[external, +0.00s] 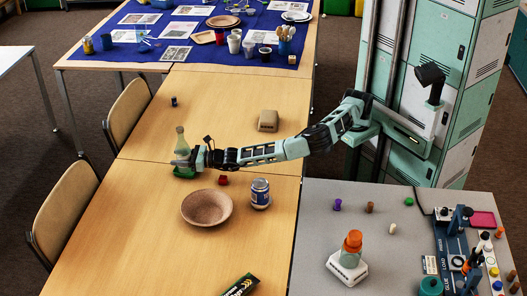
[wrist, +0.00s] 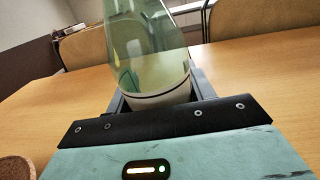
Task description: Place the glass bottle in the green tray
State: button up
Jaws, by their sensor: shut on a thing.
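The glass bottle (external: 181,142) is pale green and see-through, with a narrow neck. It stands about upright at the left of the wooden table in the external view. My gripper (external: 188,161) is shut around its lower part. In the wrist view the bottle (wrist: 150,45) sits between the fingers of my gripper (wrist: 157,92), and its top is out of frame. A bright green patch (external: 184,173) shows just under the gripper. I cannot tell whether it is the green tray or the bottle's base, or whether the bottle rests on anything.
A brown bowl (external: 207,208), a red block (external: 223,180) and a blue-and-white can (external: 260,191) are near my gripper. A tan box (external: 268,120) and a small dark cylinder (external: 174,101) lie farther back. Chairs (external: 127,113) line the left edge.

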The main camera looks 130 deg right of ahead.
jog(key=shift+f, duration=0.1)
dwell(0.3)
jog(key=o, duration=1.1)
jog(key=shift+s+a+r, duration=0.1)
jog(key=shift+r, duration=0.15)
jog(key=p+v, duration=0.1)
jog(key=v, duration=1)
jog(key=shift+s+a+p, duration=0.25)
jog(key=shift+s+p, duration=0.05)
jog(key=shift+p, duration=0.1)
